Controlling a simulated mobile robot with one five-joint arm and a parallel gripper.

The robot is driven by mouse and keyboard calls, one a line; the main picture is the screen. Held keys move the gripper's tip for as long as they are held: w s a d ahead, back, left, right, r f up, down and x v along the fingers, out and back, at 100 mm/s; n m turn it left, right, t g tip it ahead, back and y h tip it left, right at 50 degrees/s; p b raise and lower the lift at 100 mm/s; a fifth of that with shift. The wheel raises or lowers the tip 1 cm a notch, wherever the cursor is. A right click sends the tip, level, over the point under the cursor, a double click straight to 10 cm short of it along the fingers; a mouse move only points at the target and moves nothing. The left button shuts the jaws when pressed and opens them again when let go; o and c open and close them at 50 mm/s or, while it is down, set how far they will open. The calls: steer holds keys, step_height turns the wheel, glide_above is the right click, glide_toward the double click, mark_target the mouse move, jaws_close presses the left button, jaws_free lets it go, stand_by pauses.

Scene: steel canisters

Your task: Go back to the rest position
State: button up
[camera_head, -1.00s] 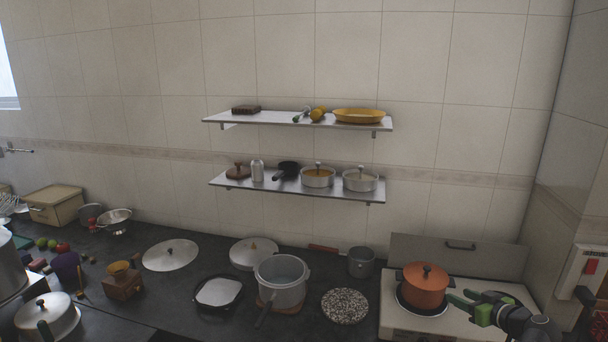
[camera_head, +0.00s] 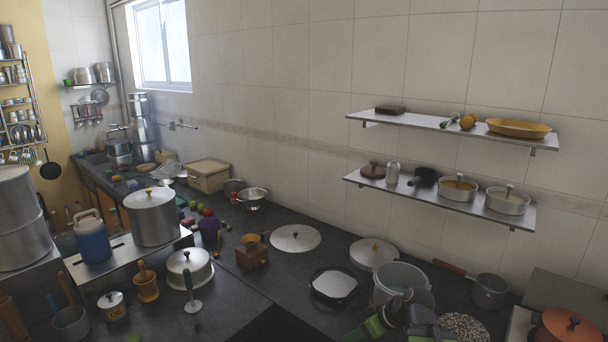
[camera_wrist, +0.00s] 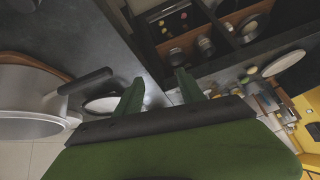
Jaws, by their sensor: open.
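My gripper (camera_head: 368,328) shows at the bottom of the head view, in front of the grey pot (camera_head: 400,277) and hiding part of it. Its green fingers are spread apart with nothing between them in the wrist view (camera_wrist: 158,92). A tall stacked steel canister (camera_head: 22,240) stands at the left edge of the head view. A lidded steel pot (camera_head: 152,218) stands to its right on a raised platform. More stacked steel containers (camera_head: 142,125) stand at the far back left.
The dark counter (camera_head: 235,300) has bare room in the front middle. A square pan (camera_head: 334,285), a flat lid (camera_head: 296,238) and a wooden grinder (camera_head: 251,254) stand on it. Two wall shelves (camera_head: 440,200) hang at the right. An orange pot (camera_head: 566,328) is at the lower right corner.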

steer(key=s+a+f+g+h, duration=0.2)
steer(key=s+a+f, duration=0.1)
steer(key=a, duration=0.3)
steer(key=s+d+f+m+g+h, duration=0.1)
steer(key=s+d+m+g+h, duration=0.1)
steer(key=m, duration=0.6)
steer(key=s+d+h, duration=0.1)
steer(key=s+d, duration=0.1)
steer(key=d, duration=0.1)
steer(key=shift+s+d+f+g+h, duration=0.3)
steer(key=shift+s+d+f+h, duration=0.05)
steer(key=shift+d+h, duration=0.05)
steer(key=shift+c, duration=0.3)
